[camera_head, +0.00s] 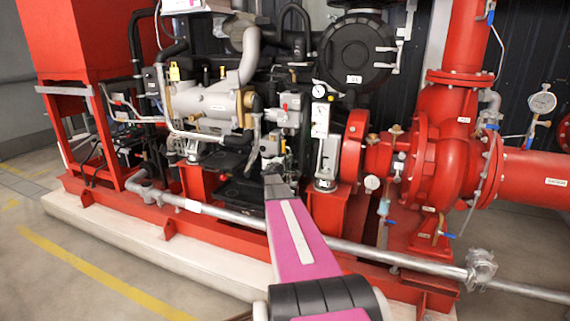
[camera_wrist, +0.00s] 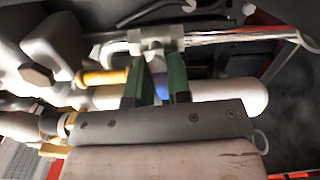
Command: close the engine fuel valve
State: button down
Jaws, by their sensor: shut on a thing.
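In the wrist view, my gripper (camera_wrist: 156,72) has two green fingers shut on a small blue handle (camera_wrist: 161,88). The handle is mostly hidden between the fingers. A pale grey valve fitting (camera_wrist: 155,40) sits just beyond the fingertips, on a shiny pipe (camera_wrist: 235,37) running to the right. This looks like the engine fuel valve, but no label is readable. In the head view, my arm reaches up into the middle of the engine, and my gripper (camera_head: 275,162) is small and dark there. The blue handle cannot be made out in that view.
In the wrist view, a yellow-brown fitting (camera_wrist: 97,78) and a white pipe (camera_wrist: 230,92) lie close to the fingers. In the head view, a long grey pipe (camera_head: 400,257) crosses in front of the red base. Open floor (camera_head: 70,270) lies at the front left.

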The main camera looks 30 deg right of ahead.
jog(key=shift+m, duration=0.6)
jog(key=c, duration=1.1)
grip_release()
jog(key=shift+o, duration=0.2)
jog(key=v, duration=1)
jog(key=shift+s+a, duration=0.3)
